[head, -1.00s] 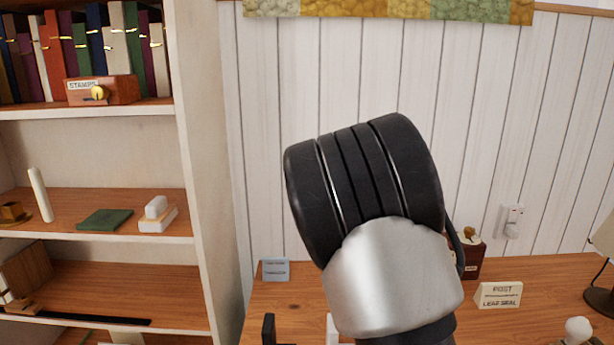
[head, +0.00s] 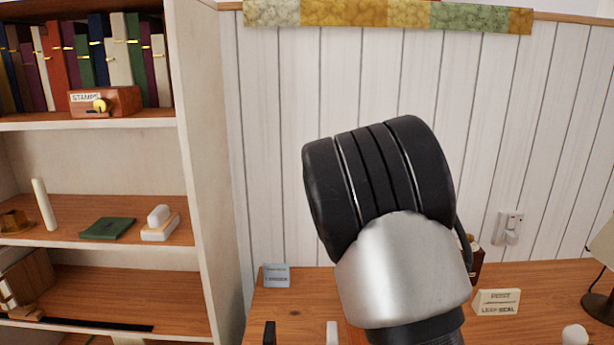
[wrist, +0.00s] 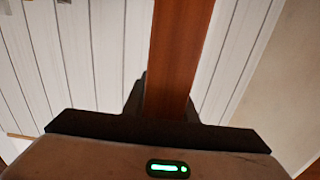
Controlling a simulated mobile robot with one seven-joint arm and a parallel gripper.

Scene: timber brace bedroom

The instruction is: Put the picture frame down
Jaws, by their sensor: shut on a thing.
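My gripper (wrist: 165,104) shows in the wrist view, with its dark fingers on either side of a reddish-brown wooden piece. This piece looks like the edge of the picture frame (wrist: 180,45); it runs up out of the top of the view. The gripper is shut on it. The frame's face and lower end are not visible. In the head view my arm's black and silver links stand in front of the desk and wall, and I cannot make out the gripper or the frame there.
A wooden desk (head: 300,315) stands against the white panelled wall. It bears a small blue card (head: 276,275), a cream sign (head: 497,301) and a lamp (head: 598,305). Upright black and white pieces show at the bottom edge. A bookshelf (head: 205,200) stands left. Bare desk shows around the card.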

